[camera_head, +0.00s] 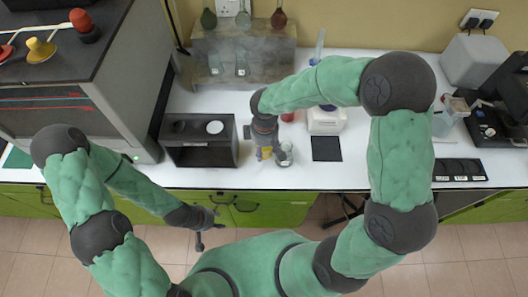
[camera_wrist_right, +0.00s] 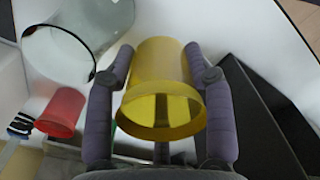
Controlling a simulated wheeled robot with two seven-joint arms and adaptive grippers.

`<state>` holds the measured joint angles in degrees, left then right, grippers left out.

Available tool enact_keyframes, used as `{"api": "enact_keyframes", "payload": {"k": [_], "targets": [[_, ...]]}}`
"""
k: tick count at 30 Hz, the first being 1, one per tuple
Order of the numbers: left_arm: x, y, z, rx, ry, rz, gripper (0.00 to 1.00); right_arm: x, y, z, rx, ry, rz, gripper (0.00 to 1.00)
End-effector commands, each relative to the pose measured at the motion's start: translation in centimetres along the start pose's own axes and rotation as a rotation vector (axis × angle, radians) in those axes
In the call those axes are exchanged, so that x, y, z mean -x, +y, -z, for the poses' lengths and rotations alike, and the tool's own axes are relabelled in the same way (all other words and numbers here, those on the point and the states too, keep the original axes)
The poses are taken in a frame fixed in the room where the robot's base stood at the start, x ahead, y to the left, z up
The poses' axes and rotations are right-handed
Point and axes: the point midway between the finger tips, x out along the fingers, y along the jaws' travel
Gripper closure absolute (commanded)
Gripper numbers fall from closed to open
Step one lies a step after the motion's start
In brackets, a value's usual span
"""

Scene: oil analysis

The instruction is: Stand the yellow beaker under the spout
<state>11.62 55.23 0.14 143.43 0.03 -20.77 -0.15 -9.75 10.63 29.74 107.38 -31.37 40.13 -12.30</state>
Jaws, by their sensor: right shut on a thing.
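The yellow beaker (camera_wrist_right: 165,65) sits between the two fingers of my right gripper (camera_wrist_right: 160,58), which is shut on it. Its open rim faces the wrist camera. In the head view, the yellow beaker (camera_head: 266,153) shows just below my right gripper (camera_head: 264,145), near the bench's front edge, partly hidden by the gripper. I cannot tell whether its base touches the bench. My left gripper (camera_head: 206,226) hangs in front of the bench, empty, its fingers apart. I cannot make out a spout clearly in either view.
A clear glass beaker (camera_head: 284,155) stands close right of the yellow one. A red beaker (camera_wrist_right: 60,112) is left in the wrist view. A black open-fronted box (camera_head: 198,153) stands to the left. A white device (camera_head: 325,122) and dark pad (camera_head: 326,148) lie to the right.

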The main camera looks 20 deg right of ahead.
Motion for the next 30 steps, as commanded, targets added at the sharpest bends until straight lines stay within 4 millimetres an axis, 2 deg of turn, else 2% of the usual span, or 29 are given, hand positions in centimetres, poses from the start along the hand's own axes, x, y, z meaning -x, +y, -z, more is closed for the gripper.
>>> {"api": "enact_keyframes", "payload": {"k": [8, 15, 27, 28, 29, 30], "targets": [[-0.3, -0.1, 0.0, 0.000, 0.000, 0.000, 0.60, -1.5, 1.1, 0.7, 0.000, 0.000, 0.000, 0.77], [-1.3, -0.5, 0.1, 0.000, 0.000, 0.000, 0.60, -4.7, 1.2, 0.8, 0.002, 0.000, 0.000, 0.77], [-1.6, -0.6, 0.1, 0.000, 0.000, 0.000, 0.60, -5.1, 1.2, 0.8, 0.000, 0.001, -0.001, 0.77], [-1.6, -0.6, 0.1, 0.000, 0.000, 0.000, 0.60, -5.1, 1.2, 0.8, 0.000, 0.001, -0.001, 0.44], [-1.5, -0.5, 0.1, 0.000, 0.000, 0.000, 0.60, -5.0, 1.2, 0.8, 0.000, 0.001, -0.001, 0.37], [-1.5, -0.5, 0.1, 0.000, 0.000, 0.000, 0.60, -5.0, 1.2, 0.8, 0.000, 0.001, -0.001, 0.37]]}}
